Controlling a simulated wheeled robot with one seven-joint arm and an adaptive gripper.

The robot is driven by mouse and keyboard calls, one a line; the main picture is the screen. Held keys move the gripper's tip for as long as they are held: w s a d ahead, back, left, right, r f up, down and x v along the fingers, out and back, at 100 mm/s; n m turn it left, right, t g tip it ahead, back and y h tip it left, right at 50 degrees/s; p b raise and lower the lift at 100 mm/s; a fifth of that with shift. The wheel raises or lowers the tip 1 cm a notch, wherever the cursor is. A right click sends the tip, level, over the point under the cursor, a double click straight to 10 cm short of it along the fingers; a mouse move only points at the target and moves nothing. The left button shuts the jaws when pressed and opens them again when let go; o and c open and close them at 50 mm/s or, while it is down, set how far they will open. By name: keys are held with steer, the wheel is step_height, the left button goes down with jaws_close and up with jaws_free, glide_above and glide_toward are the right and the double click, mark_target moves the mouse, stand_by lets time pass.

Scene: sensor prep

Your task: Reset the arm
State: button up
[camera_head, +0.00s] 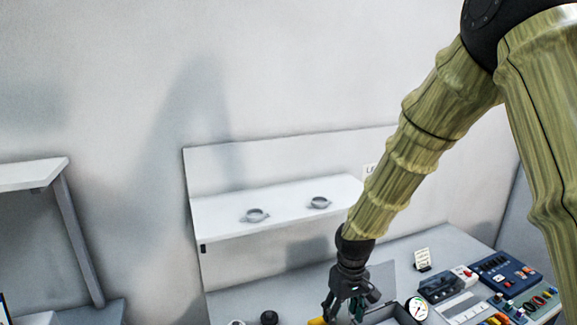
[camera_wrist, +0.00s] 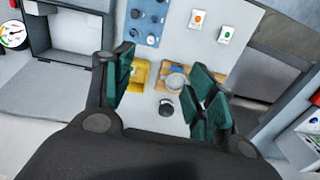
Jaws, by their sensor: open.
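My arm (camera_head: 405,160) reaches down from the upper right, with my gripper (camera_head: 345,302) low over the workbench (camera_head: 235,305) in the head view. In the wrist view my gripper (camera_wrist: 162,88) is open, its green-padded fingers spread apart with nothing held between them. Beyond the fingers are a yellow fixture (camera_wrist: 138,76), a tan block with a round grey-white part (camera_wrist: 175,80) on it, and a small black knob (camera_wrist: 166,108). The right finger hides part of the tan block. In the head view the fingertips are near a yellow piece at the bottom edge, and contact cannot be told.
A white wall shelf (camera_head: 285,215) with two small grey rings stands behind the gripper. A grey open box (camera_wrist: 75,45) and a round gauge (camera_head: 417,308) are close by. Devices, including a blue case (camera_head: 505,272), crowd the bench's right side. Another shelf (camera_head: 30,174) is at far left.

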steer(key=s+d+f+m, duration=0.1)
steer(key=s+f, duration=0.3)
steer(key=f, duration=0.4)
steer(key=s+d+f, duration=0.1)
steer(key=s+f, duration=0.4)
steer(key=f, duration=0.2)
steer(key=s+d+f+m, duration=0.1)
steer(key=s+d+f, duration=0.1)
steer(key=s+f, duration=0.5)
steer(key=s+d+f+m, duration=0.1)
steer(key=s+d+f, duration=0.25)
steer(key=s, duration=0.65)
steer(key=s+d+f+m, duration=0.1)
steer(key=s+d+f, duration=0.1)
steer(key=s+f, duration=0.55)
step_height(320, 180, down, 10)
steer(key=s+b, duration=0.1)
steer(key=b, duration=1)
steer(key=shift+s+a+m+b, duration=0.15)
steer(key=shift+s+m+b, duration=0.05)
steer(key=shift+m+b, duration=0.15)
